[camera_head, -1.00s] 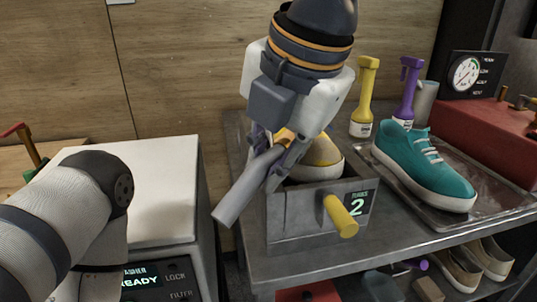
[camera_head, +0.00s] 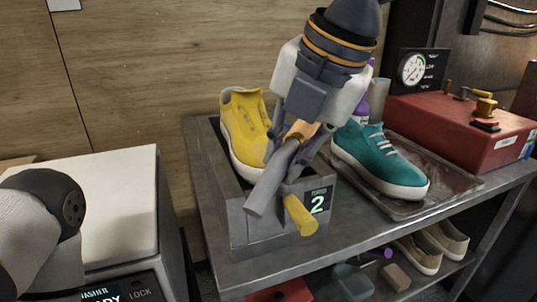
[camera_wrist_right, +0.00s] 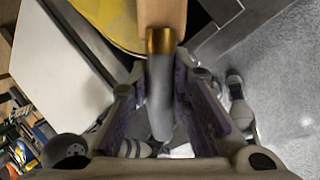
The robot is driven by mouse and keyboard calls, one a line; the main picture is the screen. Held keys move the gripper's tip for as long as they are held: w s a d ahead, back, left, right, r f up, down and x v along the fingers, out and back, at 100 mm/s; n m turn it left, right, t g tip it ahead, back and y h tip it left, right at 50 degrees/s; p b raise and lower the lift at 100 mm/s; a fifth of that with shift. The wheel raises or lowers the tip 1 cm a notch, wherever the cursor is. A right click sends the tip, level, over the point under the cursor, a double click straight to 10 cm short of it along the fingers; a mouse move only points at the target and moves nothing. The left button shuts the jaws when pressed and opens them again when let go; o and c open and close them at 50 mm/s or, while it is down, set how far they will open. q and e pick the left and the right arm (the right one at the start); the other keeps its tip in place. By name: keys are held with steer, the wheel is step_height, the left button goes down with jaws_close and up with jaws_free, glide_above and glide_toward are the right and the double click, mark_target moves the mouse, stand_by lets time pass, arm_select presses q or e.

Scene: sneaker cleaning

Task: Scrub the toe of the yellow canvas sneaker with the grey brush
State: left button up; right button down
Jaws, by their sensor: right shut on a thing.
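The yellow canvas sneaker (camera_head: 240,122) stands in a grey open-topped box (camera_head: 262,232) marked 2, with darker smudges on its upper. Its yellow upper also shows at the top of the right wrist view (camera_wrist_right: 95,20). My right gripper (camera_head: 284,168) is shut on the grey handle of the brush (camera_head: 262,196), right of the sneaker and above the box. In the right wrist view, the brush (camera_wrist_right: 160,85) has a brass collar and a wooden head beside the sneaker. Its bristles are hidden, so I cannot tell whether they touch. My left gripper is out of view.
A yellow knob (camera_head: 300,215) sticks out from the box front. A teal sneaker (camera_head: 378,160) stands on a metal tray (camera_head: 450,185) to the right. A red case (camera_head: 460,130) is behind it. A white-topped washer (camera_head: 110,200) stands at left. Shoes (camera_head: 420,255) lie on the lower shelf.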

steer(key=s+a, duration=0.2)
steer(key=a, duration=0.5)
steer(key=shift+s+a, duration=0.3)
steer(key=shift+a, duration=0.05)
steer(key=shift+r, duration=0.1)
step_height(320, 180, up, 6)
steer(key=s, duration=0.1)
steer(key=shift+s+d, duration=0.2)
steer(key=shift+d, duration=0.1)
stand_by(0.3)
steer(key=v, duration=0.2)
steer(key=shift+a+r, duration=0.15)
steer(key=shift+r, duration=0.35)
